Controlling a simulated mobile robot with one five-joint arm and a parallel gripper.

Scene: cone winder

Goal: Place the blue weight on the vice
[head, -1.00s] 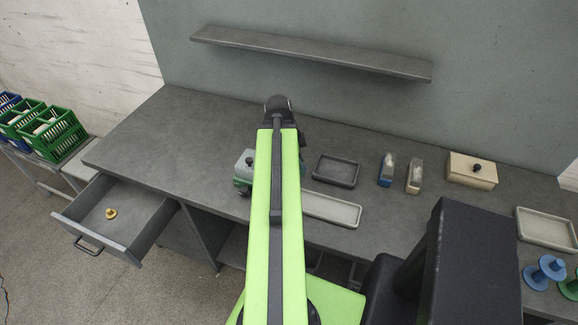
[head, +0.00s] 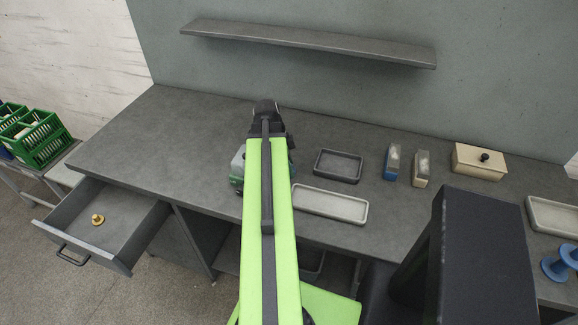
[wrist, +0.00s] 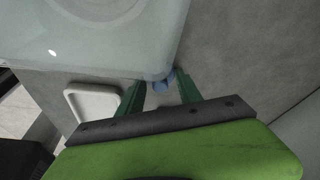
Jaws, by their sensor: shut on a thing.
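My gripper (wrist: 157,88) has its green fingers closed on a small blue thing, apparently the blue weight (wrist: 161,86); only a small rounded part of it shows. A large pale, glossy body (wrist: 85,40) fills the upper left of the wrist view, close to the fingertips; I cannot tell whether the weight touches it. In the head view, a pale grey-green body (head: 237,168), possibly the vice, stands on the bench mostly behind my arm. My gripper and the weight are hidden there by my arm.
A light tray (head: 330,213) and a dark tray (head: 338,178) lie right of my arm. An open drawer (head: 125,225) holds a brass piece (head: 98,219). The left bench is clear.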

